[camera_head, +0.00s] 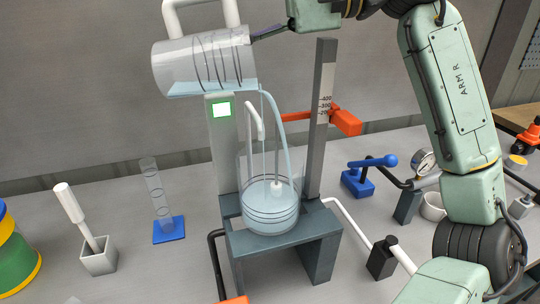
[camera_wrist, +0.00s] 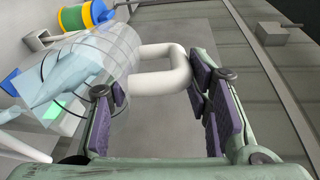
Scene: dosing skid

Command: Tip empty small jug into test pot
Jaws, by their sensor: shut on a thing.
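The small jug (camera_head: 203,62) is clear with dark rings and a white handle. It is tipped nearly onto its side, high above and left of the test pot, with a little pale blue liquid along its low side. A thin blue stream (camera_head: 278,118) runs from its right end down into the pot. The test pot (camera_head: 270,208) is a clear upright vessel holding pale blue liquid. My gripper (camera_head: 268,33) is at the jug's right; in the wrist view my gripper (camera_wrist: 160,84) is shut on the jug's white handle (camera_wrist: 160,60).
The pot stands on a dark grey stand (camera_head: 283,239) beside a graduated post (camera_head: 320,120) with an orange slider (camera_head: 345,122). A lit green indicator (camera_head: 221,109) is below the jug. A clear cylinder on a blue base (camera_head: 169,230) and a blue valve (camera_head: 358,183) flank the stand.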

